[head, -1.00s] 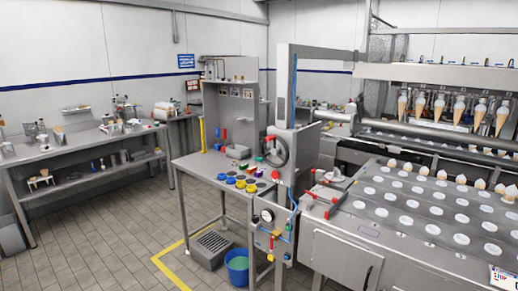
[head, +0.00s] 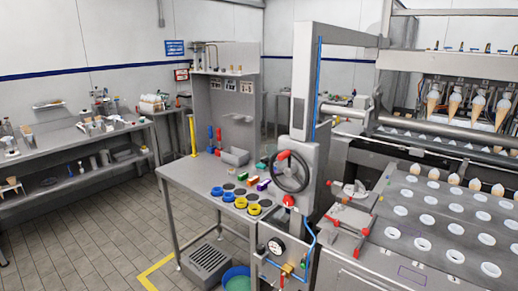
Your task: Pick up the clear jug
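I cannot make out a clear jug for certain. A small greenish, see-through-looking thing (head: 262,166) stands on the metal workbench (head: 184,178), partly hidden behind the handwheel post; it is too small to identify. Several small items stand on the long bench (head: 70,150) at the left, also too small to tell apart. Neither of my grippers is in view.
The workbench also holds a grey bin (head: 235,156) and yellow and blue rings (head: 240,203). A black handwheel (head: 290,172) stands at its right. A blue bucket (head: 236,280) and grey crate (head: 209,259) are below. The tiled floor (head: 110,225) at left is clear.

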